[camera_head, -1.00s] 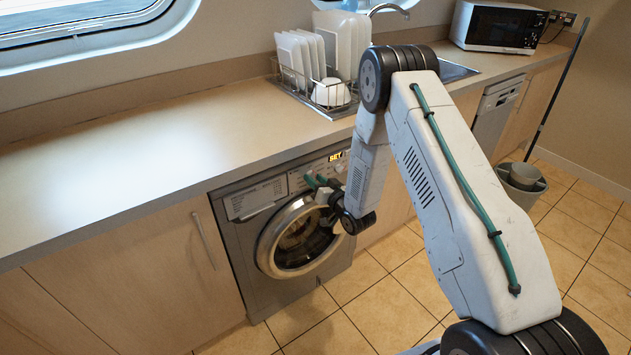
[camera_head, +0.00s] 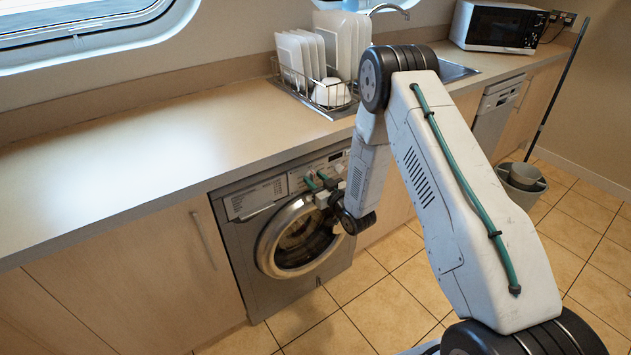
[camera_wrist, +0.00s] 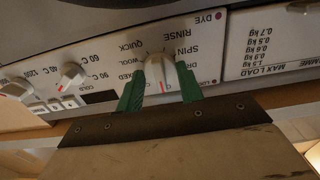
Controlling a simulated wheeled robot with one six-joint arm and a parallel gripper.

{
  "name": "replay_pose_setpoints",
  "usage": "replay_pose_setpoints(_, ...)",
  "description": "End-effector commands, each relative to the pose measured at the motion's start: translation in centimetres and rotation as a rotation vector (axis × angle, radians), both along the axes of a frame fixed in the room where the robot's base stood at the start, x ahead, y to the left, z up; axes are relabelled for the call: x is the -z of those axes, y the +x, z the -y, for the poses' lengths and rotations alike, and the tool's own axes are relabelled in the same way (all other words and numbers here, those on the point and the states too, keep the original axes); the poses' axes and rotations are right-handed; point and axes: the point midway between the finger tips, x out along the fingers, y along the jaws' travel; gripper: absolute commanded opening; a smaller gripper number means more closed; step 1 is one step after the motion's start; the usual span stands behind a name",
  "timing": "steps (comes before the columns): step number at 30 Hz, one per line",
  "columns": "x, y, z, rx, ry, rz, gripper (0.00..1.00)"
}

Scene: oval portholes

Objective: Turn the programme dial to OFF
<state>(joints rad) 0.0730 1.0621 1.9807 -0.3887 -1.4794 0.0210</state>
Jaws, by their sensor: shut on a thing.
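The programme dial (camera_wrist: 159,75) is a pale knob with a red mark, seen upside down in the wrist view. My gripper (camera_wrist: 161,90) has one green finger on each side of it and is shut on it. The red mark is at the dial's lower end in that picture, towards my gripper. Labels such as QUICK, RINSE, SPIN and DYE show around it; I cannot read OFF, and my gripper hides part of the ring. In the head view my gripper (camera_head: 317,182) is at the panel of the washing machine (camera_head: 240,245), where the dial is hidden. The machine's display (camera_head: 335,157) looks dark.
Two smaller knobs, the temperature knob (camera_wrist: 72,75) and the spin-speed knob (camera_wrist: 16,88), sit beside the dial on the panel. The worktop (camera_head: 150,140) overhangs the machine. The round door (camera_head: 297,240) is just below my gripper. A bucket (camera_head: 523,182) stands far right.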

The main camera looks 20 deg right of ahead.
Motion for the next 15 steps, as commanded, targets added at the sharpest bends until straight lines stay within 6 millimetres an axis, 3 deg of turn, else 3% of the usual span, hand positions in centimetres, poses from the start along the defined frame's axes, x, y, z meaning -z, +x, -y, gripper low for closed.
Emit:
replay_pose_setpoints(5,-0.03,0.0,-0.02,-0.001,0.0,0.001,0.14)
replay_pose_setpoints(6,-0.03,0.0,-0.02,-0.001,0.0,0.001,0.42)
replay_pose_setpoints(8,-0.03,0.0,-0.03,-0.001,0.0,0.001,0.58)
replay_pose_setpoints(15,-0.01,-0.01,-0.02,0.0,0.001,0.0,0.58)
